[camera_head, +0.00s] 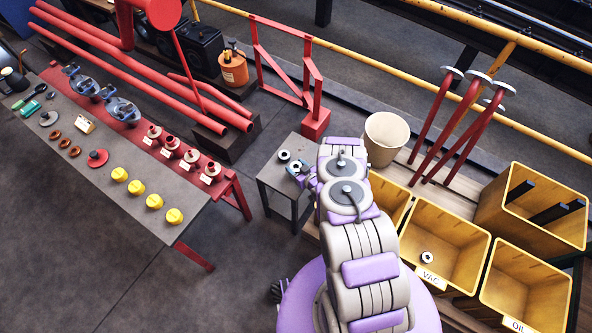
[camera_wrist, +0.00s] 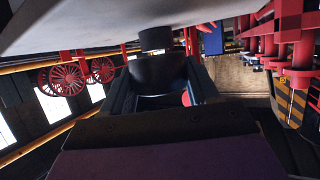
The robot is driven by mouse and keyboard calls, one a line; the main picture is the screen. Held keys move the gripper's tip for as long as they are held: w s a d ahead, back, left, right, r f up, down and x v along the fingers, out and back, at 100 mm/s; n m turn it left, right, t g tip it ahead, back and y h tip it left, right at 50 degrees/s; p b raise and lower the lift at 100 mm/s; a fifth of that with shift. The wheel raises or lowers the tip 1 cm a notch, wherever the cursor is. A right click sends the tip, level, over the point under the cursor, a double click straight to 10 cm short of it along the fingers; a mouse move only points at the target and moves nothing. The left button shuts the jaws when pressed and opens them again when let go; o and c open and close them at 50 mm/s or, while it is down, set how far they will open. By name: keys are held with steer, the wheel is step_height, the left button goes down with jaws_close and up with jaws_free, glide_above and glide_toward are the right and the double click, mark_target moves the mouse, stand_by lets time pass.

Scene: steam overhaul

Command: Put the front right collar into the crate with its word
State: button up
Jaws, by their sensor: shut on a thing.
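A small grey table (camera_head: 275,180) stands left of my arm in the head view. A dark-and-white ring-shaped collar (camera_head: 284,155) lies on its top. My gripper (camera_head: 301,168) is at the right side of this table, partly hidden by my arm. It is shut on another collar (camera_head: 295,167), of which only a small part shows. In the wrist view my dark fingers (camera_wrist: 160,80) close around a dark round shape; its details are too dark to tell. A yellow crate labelled VAC (camera_head: 455,235) has one collar (camera_head: 427,257) inside. A yellow crate labelled OIL (camera_head: 535,265) looks empty.
Another yellow crate (camera_head: 405,204) is mostly hidden behind my arm, its word unseen. A long workbench (camera_head: 130,190) with several parts is at left. Floor between bench and small table is clear.

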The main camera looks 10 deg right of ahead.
steer(key=shift+w+d, duration=0.1)
steer(key=shift+w, duration=0.75)
steer(key=shift+f+b, duration=0.95)
steer(key=shift+f, duration=0.75)
steer(key=shift+f, duration=0.15)
steer(key=o, duration=1.4)
steer(key=shift+s, duration=0.1)
steer(key=shift+o, duration=0.2)
